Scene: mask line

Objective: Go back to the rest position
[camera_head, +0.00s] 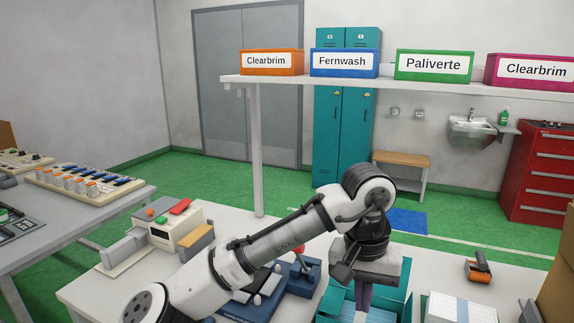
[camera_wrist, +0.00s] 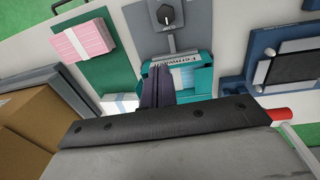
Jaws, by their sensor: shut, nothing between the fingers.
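My gripper (camera_head: 362,300) points down at the front of the table in the head view. Its dark fingers are together and empty, above or inside an open teal box (camera_head: 405,302); I cannot tell how deep. White and light blue contents show in the box beside the fingers. In the wrist view my gripper (camera_wrist: 158,78) shows at the centre with its fingers side by side over the teal box (camera_wrist: 205,80). My arm bends up and over from the lower left of the head view.
A blue fixture (camera_head: 298,274) stands left of the teal box. A white stack (camera_head: 460,308) and an orange-and-black tool (camera_head: 478,268) lie to the right. A shelf (camera_head: 390,86) with labelled boxes crosses above. Cardboard boxes (camera_head: 558,265) stand at the right edge.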

